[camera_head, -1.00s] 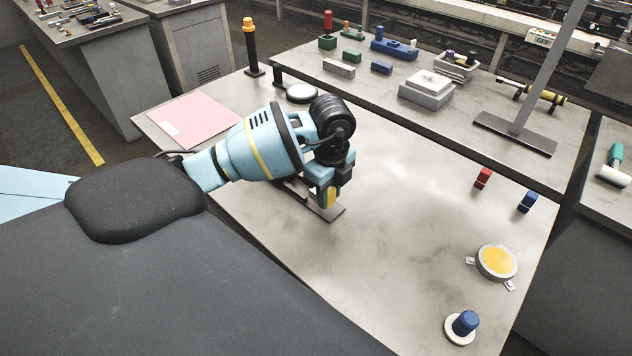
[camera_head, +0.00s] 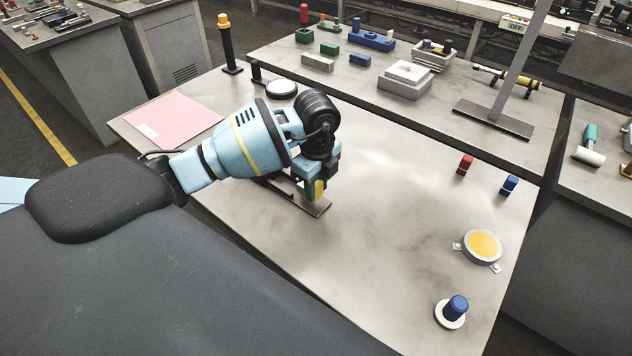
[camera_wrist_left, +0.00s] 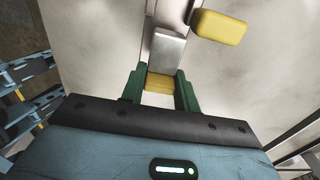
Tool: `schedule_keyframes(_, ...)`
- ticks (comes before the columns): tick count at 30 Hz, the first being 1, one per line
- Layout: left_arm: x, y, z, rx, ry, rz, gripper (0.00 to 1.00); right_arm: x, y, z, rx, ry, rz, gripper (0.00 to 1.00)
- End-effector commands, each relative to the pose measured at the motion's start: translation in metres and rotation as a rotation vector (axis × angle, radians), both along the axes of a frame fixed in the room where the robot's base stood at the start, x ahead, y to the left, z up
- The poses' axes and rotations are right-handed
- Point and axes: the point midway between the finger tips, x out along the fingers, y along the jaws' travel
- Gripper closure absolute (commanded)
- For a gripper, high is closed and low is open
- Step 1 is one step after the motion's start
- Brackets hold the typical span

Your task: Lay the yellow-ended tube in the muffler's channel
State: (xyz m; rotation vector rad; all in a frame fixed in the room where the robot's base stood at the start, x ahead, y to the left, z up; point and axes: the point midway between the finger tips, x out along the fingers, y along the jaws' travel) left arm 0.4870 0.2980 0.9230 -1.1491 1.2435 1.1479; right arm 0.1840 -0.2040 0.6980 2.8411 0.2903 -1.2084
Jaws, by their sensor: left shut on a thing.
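My left gripper (camera_head: 316,189) is over the near bench, its fingers pointing down by the end of a dark flat strip (camera_head: 319,208). In the left wrist view its green fingers (camera_wrist_left: 160,88) are shut on a yellow piece (camera_wrist_left: 160,82), which looks like an end of the yellow-ended tube. A grey metal part (camera_wrist_left: 167,48) lies just beyond the fingertips, with a separate yellow block (camera_wrist_left: 220,27) to its right. My right gripper is not in view.
A pink sheet (camera_head: 172,118), a black post with an orange top (camera_head: 229,48) and a round puck (camera_head: 282,88) are left and behind. Red (camera_head: 465,164) and blue (camera_head: 509,185) blocks, a yellow-topped disc (camera_head: 482,246) and a blue knob (camera_head: 455,308) stand right. The bench middle is clear.

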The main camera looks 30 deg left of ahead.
Motion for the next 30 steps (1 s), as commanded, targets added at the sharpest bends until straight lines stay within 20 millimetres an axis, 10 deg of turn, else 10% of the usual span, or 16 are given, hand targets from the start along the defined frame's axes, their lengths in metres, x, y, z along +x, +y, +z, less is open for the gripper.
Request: schedule_keyframes(30, -0.001, 0.000, -0.020, 0.000, 0.004, 0.000, 0.92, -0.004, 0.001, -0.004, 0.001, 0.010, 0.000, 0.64)
